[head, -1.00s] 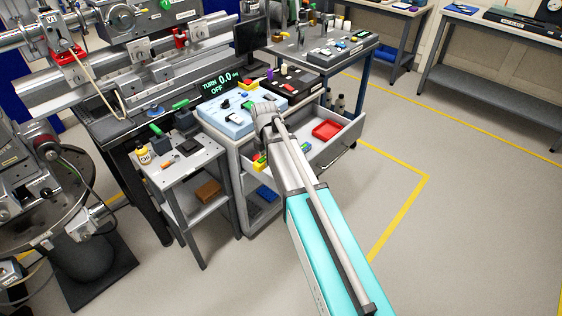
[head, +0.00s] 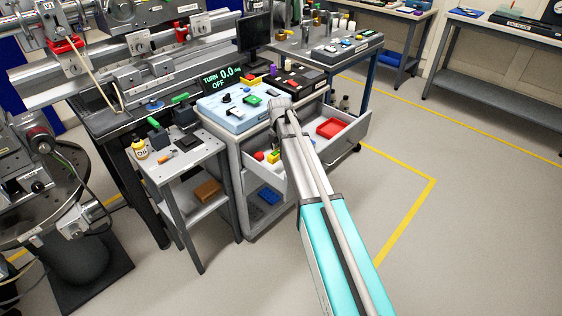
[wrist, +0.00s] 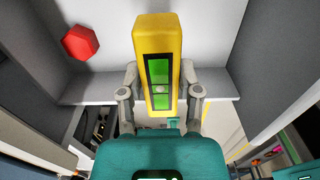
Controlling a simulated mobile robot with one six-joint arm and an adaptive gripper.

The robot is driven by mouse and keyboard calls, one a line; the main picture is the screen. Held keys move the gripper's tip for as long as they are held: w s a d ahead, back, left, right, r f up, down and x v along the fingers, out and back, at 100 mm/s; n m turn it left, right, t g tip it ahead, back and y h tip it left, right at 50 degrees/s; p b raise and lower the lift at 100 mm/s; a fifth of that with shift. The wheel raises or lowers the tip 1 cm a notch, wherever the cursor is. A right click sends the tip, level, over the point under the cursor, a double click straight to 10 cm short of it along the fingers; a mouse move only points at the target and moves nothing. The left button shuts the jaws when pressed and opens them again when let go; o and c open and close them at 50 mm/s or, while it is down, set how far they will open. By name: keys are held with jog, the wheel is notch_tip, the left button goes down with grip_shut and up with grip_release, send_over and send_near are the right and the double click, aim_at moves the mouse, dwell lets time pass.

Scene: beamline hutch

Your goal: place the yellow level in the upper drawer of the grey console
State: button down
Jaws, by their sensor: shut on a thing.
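The yellow level (wrist: 158,32), with a green vial window, is between the two fingers of my gripper (wrist: 160,88) in the wrist view. The gripper is shut on it. The upper drawer (head: 350,138) of the grey console (head: 236,165) is pulled open in the head view. The level shows beside my arm in the head view (head: 273,156), over the drawer's left part. The wrist view shows the pale drawer floor (wrist: 112,45) behind the level. I cannot tell whether the level touches the drawer. My arm hides the gripper in the head view.
A red object (wrist: 80,42) lies in the drawer left of the level. A red tray (head: 330,127) lies in the drawer's right part. A small grey table (head: 205,152) with a bottle stands left of the console. The floor at right is clear.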

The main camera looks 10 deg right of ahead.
jog(key=shift+f, duration=0.1)
dwell(0.3)
jog(key=shift+w+d+f+b, duration=0.2)
jog(key=shift+w+f+b, duration=0.15)
jog(key=shift+f+b, duration=1.55)
jog(key=shift+b, duration=0.1)
jog(key=shift+f+b, duration=0.6)
jog(key=shift+c, duration=1.5)
grip_release()
jog(key=shift+r, duration=0.15)
notch_tip(320, 180, up, 13)
jog(key=p, duration=1.3)
